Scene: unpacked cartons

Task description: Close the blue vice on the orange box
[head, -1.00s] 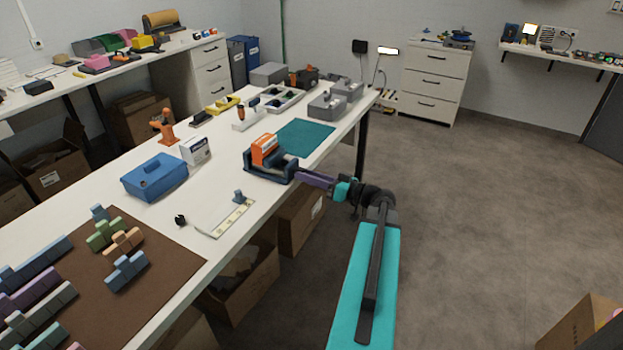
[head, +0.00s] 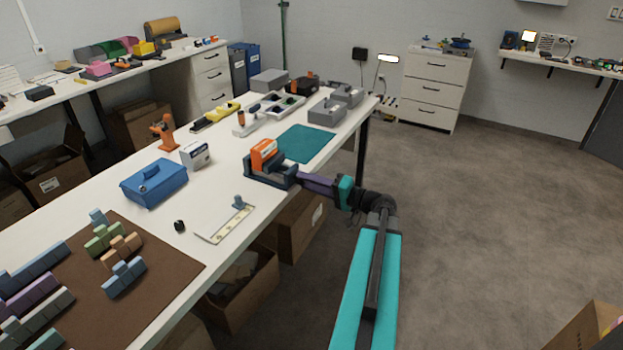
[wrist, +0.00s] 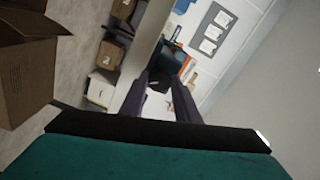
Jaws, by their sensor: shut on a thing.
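The blue vice (head: 276,179) stands near the right edge of the white workbench. The orange box (head: 264,152) sits upright between its jaws; any gap to the jaws is too small to tell. My gripper (head: 300,180) reaches in from the right with its purple fingers at the vice's near right end. In the wrist view my gripper (wrist: 161,86) has its fingers around a small dark part, apparently the vice's handle, which is mostly hidden. Beyond it the vice (wrist: 173,60) shows dark blue, with an orange strip of the box (wrist: 186,66) beside it.
A teal mat (head: 308,143) lies behind the vice. A small plate with a bracket (head: 225,225) lies in front. Open cartons (head: 245,290) sit under the bench.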

